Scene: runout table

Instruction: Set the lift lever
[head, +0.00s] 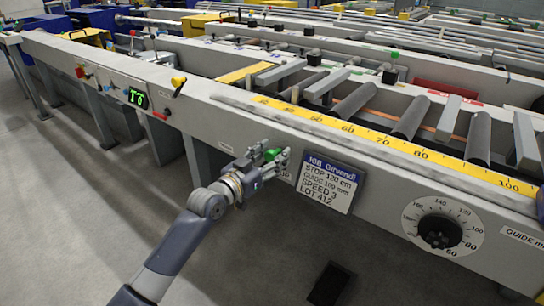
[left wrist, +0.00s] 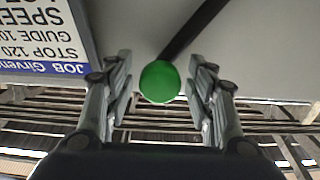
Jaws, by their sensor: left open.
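A lever with a round green knob (head: 272,154) sits on the front face of the grey table beam, left of the job card. In the left wrist view the green knob (left wrist: 160,82) is centred between my fingers, and its dark shaft (left wrist: 193,32) slants up to the right. My left gripper (head: 277,162) is open around the knob, with a gap on each side of it. In the head view the fingers partly hide the knob, the shaft and the label beside it. My right gripper is not in view.
The job card (head: 329,183) is fixed close right of my gripper. A round guide dial (head: 440,230) is further right. A yellow scale (head: 370,135) runs along the beam top.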

